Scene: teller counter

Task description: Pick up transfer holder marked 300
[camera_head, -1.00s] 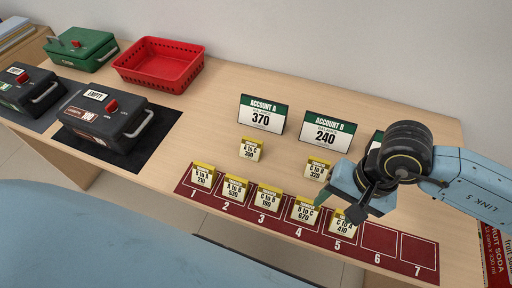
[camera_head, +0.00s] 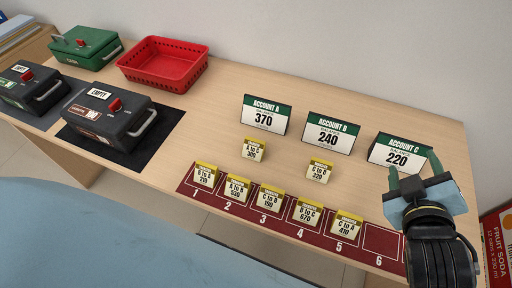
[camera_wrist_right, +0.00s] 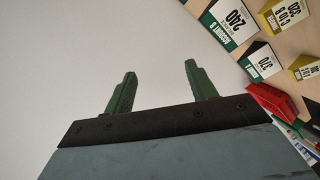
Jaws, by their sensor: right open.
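The transfer holder marked 300 (camera_head: 253,150) is a small cream card stand with a yellow top. It stands on the counter below the Account A sign, apart from the red strip. A small yellow-topped holder (camera_wrist_right: 304,68) at the right edge of the right wrist view appears to be the same one. My right gripper (camera_head: 414,171) is open and empty near the Account C sign, well to the right of the holder. Its green fingers (camera_wrist_right: 160,74) stand apart with nothing between them. My left gripper is out of view.
A holder marked 320 (camera_head: 319,171) stands right of the 300 one. Signs for Account A (camera_head: 266,115), B (camera_head: 331,133) and C (camera_head: 399,153) stand behind. Holders fill slots 1 to 5 of the red strip (camera_head: 383,243). A red basket (camera_head: 163,67) and boxes are left.

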